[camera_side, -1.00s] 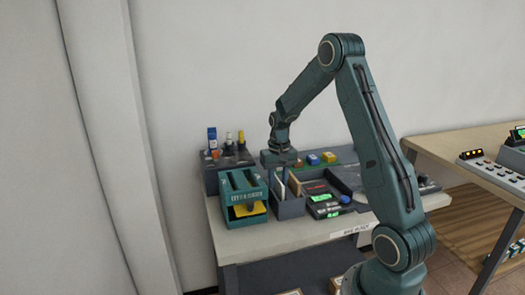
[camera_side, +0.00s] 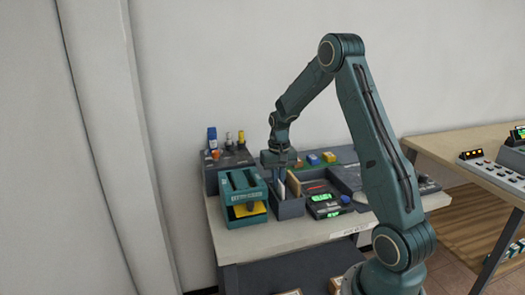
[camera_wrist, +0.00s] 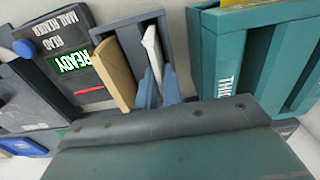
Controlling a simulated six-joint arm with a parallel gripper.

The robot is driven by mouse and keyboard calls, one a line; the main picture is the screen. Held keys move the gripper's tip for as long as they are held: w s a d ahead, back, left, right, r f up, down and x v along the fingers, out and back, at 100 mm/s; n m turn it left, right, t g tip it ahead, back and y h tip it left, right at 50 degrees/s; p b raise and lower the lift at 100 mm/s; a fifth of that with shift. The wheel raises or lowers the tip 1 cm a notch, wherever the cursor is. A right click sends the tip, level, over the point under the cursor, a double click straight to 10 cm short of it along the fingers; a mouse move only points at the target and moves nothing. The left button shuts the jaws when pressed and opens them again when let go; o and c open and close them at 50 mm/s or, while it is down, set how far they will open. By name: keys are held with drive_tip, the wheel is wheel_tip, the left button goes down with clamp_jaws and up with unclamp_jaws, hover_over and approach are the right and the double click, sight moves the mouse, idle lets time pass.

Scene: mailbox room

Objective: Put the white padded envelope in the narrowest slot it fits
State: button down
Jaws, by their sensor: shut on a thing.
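The white padded envelope (camera_wrist: 152,50) stands on edge in a grey bin (camera_wrist: 175,18) in the wrist view. It also shows as a pale strip in the side view (camera_side: 281,189). My gripper (camera_wrist: 158,84) is over the bin, with its blue-grey fingers shut on the envelope's upper edge. The envelope's lower part is hidden in the bin. A teal slot unit (camera_side: 241,211) stands left of the bin in the side view. It has slots in its top. In the wrist view the unit (camera_wrist: 222,60) is at the right, with a partly hidden label starting "THI".
A brown envelope (camera_wrist: 113,75) stands in the same bin. A mail reader (camera_wrist: 88,70) with a green READY display is beside it. A yellow item (camera_side: 250,209) sits low in the teal unit. Bottles (camera_side: 212,138) and small coloured boxes (camera_side: 328,157) stand behind.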

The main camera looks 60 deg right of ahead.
drive_tip(key=shift+r, duration=0.1)
drive_tip(key=shift+r, duration=2.15)
drive_tip(key=shift+r, duration=0.1)
drive_tip(key=shift+r, duration=0.25)
wheel_tip(320, 180, up, 13)
drive_tip(key=w+a, duration=1)
drive_tip(key=w, duration=0.2)
drive_tip(key=shift+s+d+f, duration=0.1)
drive_tip(key=shift+f, duration=1.1)
drive_tip(key=shift+s+d+f, duration=0.1)
drive_tip(key=shift+f, duration=1.1)
drive_tip(key=shift+f, duration=0.1)
